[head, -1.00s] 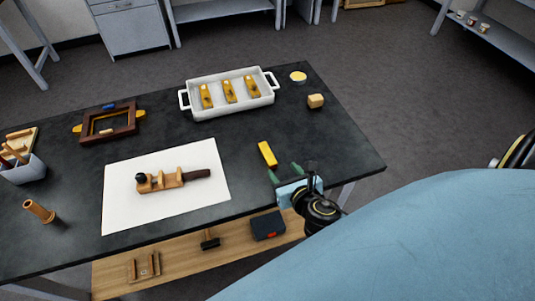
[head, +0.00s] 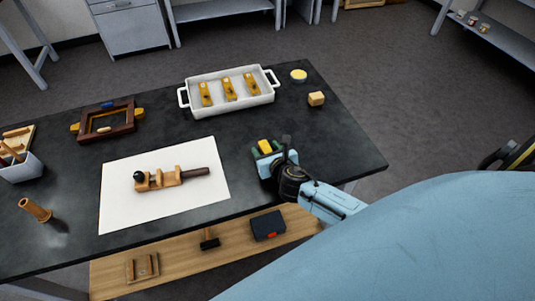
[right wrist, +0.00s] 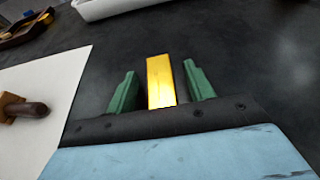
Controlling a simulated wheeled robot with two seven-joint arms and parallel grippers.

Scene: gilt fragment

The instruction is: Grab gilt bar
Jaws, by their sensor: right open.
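The gilt bar (head: 264,145) is a yellow block lying on the dark table right of the white sheet. In the right wrist view the bar (right wrist: 160,80) lies between the two green fingers, with a dark gap on each side. My right gripper (head: 267,150) is open around it; its fingertips (right wrist: 158,82) reach alongside the bar. The bar's near end is hidden behind the gripper's body. My left gripper is not in view.
A white sheet (head: 125,205) with a wooden holder and dark-handled tool (head: 170,178) lies to the left. A white tray (head: 230,108) with yellow pieces stands behind. A wooden block (head: 316,98) and round dish (head: 298,76) stand back right.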

